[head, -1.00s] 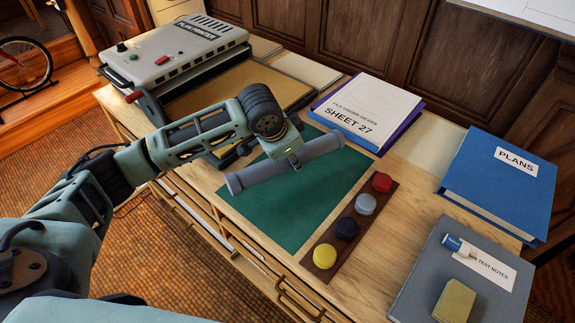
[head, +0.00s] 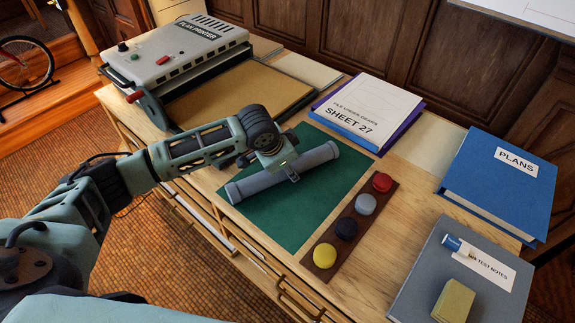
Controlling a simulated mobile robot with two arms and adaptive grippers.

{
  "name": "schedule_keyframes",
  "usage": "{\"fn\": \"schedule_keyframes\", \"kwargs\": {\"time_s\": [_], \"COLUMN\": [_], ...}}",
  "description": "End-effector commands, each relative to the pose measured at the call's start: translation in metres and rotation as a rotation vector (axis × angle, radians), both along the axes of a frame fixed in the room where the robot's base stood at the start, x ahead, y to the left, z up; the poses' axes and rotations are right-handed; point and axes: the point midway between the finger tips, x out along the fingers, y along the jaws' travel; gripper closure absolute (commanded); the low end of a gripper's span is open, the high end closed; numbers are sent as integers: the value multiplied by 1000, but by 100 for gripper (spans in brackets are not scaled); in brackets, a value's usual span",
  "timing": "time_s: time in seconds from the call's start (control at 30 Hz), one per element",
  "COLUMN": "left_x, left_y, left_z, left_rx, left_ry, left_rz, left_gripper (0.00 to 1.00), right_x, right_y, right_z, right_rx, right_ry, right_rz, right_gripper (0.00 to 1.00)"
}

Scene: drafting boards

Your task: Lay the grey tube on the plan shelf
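The grey tube (head: 255,183) lies slantwise low over the green mat (head: 310,205), at or close to its surface; I cannot tell whether it touches. My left gripper (head: 287,170) is over the tube's middle and appears shut on it, with a finger on the tube's near side. The far finger is hidden. My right gripper is not in view. A white panel or ledge (head: 535,12) is at the top right edge; I cannot tell whether it is the plan shelf.
The plan printer (head: 175,60) stands at the back left. A Sheet 27 binder (head: 370,105), a blue Plans binder (head: 490,180) and a grey notebook (head: 425,275) lie to the right. A brown strip (head: 325,258) holds several coloured round pieces. The mat's front part is clear.

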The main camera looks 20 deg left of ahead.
Motion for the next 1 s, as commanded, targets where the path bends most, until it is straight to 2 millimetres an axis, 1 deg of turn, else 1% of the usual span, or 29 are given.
{"fn": "schedule_keyframes", "kwargs": {"time_s": [0.03,0.1,0.37,0.47,0.57,0.9,1.0], "left_x": [0,0,0,0,-5,-32,-39], "left_y": [0,0,0,1,2,11,13], "left_z": [0,0,0,4,16,81,96], "left_rx": [0,0,0,0,-1,-1,-1], "left_ry": [0,0,0,-1,-2,-4,-2], "left_rz": [0,0,0,0,0,0,0], "left_gripper": [49,44,44,44,44,44,44], "right_x": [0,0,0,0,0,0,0], "right_y": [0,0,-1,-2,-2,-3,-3], "right_z": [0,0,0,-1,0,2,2], "right_rx": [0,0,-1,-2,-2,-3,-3], "right_ry": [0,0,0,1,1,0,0], "right_rz": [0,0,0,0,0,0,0], "right_gripper": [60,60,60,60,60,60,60]}}
